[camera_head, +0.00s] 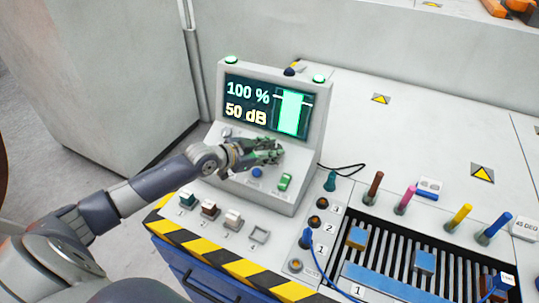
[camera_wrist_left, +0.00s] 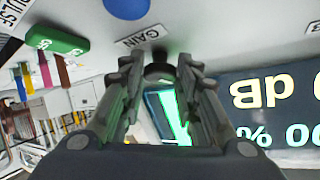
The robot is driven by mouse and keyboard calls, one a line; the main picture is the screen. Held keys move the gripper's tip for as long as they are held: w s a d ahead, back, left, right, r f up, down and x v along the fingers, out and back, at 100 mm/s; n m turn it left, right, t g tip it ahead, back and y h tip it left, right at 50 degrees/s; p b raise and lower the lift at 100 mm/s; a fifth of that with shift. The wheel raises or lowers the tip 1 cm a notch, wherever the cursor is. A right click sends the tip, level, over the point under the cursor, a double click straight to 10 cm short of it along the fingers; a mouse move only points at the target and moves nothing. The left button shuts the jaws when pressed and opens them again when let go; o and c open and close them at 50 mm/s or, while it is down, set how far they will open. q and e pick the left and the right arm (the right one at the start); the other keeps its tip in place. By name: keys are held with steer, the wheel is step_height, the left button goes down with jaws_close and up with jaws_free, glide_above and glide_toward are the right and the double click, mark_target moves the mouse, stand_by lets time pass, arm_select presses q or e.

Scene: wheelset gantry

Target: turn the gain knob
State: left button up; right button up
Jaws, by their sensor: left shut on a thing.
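My left gripper (camera_head: 268,152) reaches in from the left to the sloped front of the console (camera_head: 318,120), just below its screen. In the left wrist view the two fingers of the gripper (camera_wrist_left: 160,72) are shut on the dark gain knob (camera_wrist_left: 158,68), one on each side of it. The GAIN label (camera_wrist_left: 140,36) is printed on the panel beside the knob. In the head view the fingers hide the knob. The screen (camera_head: 262,106) reads 100 % and 50 dB, with a tall green bar. My right gripper is not in view.
A blue button (camera_head: 257,173) and a green switch (camera_head: 285,182) sit close below the gripper on the panel. Several small coloured blocks stand on the ledge in front. Coloured probes and a slatted tray with a blue cable (camera_head: 322,268) are on the right.

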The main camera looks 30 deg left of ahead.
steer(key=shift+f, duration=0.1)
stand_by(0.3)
arm_select(q)
steer(key=o, duration=1.1)
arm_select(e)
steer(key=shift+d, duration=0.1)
arm_select(q)
steer(key=shift+v, duration=5.95)
